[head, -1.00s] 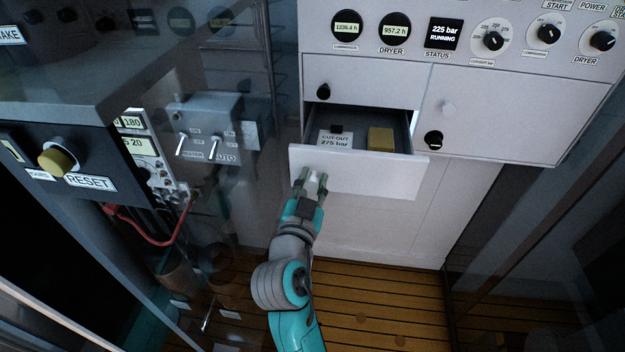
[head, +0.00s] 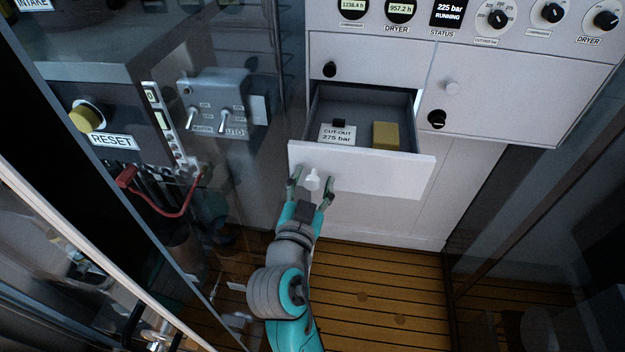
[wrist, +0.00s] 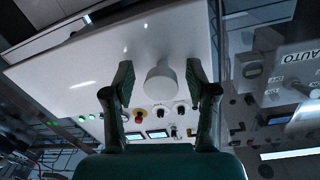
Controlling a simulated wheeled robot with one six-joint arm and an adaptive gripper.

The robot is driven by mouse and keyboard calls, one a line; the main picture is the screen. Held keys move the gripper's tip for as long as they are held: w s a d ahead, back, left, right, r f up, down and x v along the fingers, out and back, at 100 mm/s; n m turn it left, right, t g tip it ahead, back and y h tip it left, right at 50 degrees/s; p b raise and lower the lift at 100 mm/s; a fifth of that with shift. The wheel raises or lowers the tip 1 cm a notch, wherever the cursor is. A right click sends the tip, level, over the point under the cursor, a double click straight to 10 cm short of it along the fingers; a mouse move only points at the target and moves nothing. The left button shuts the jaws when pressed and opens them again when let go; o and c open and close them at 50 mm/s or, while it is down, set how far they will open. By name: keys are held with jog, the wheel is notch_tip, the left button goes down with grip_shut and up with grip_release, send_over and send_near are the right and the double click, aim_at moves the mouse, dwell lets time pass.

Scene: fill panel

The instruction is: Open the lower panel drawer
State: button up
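The lower panel drawer (head: 375,167) is pulled out from the white panel, with its inside showing in the head view. Its white knob (head: 312,181) sits on the left part of the drawer front, and it also shows in the wrist view (wrist: 162,82). My gripper (head: 311,184) is at the drawer front with its fingers spread on either side of the knob. In the wrist view my gripper (wrist: 160,85) shows gaps between both fingers and the knob, so it is open and not holding it.
Inside the drawer lie a yellow block (head: 386,135), a "CUT-OUT 275 bar" card (head: 337,134) and a small dark item. A closed door (head: 500,95) is to the right. A glass-sided frame and a toggle switch box (head: 215,105) stand to the left. Wooden floor (head: 375,290) is clear below.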

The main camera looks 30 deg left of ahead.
jog(key=shift+s+r, duration=0.1)
jog(key=v, duration=1.1)
jog(key=shift+s+d, duration=0.15)
jog(key=shift+s, duration=0.2)
jog(key=s+d+f+n+g, duration=0.2)
jog(key=d+f, duration=0.7)
jog(key=d, duration=0.2)
jog(key=s+d+f+n+g, duration=0.1)
jog(key=s+d+f+n, duration=0.15)
jog(key=d+f, duration=0.7)
jog(key=s+d+r+m+h, duration=0.1)
jog(key=s+d+m+h, duration=0.1)
jog(key=s+d, duration=0.6)
jog(key=s+d+r+m+h, duration=0.2)
jog(key=s+d, duration=0.6)
jog(key=s, duration=0.4)
jog(key=shift+s, duration=0.3)
jog(key=shift+m, duration=0.25)
dwell(0.3)
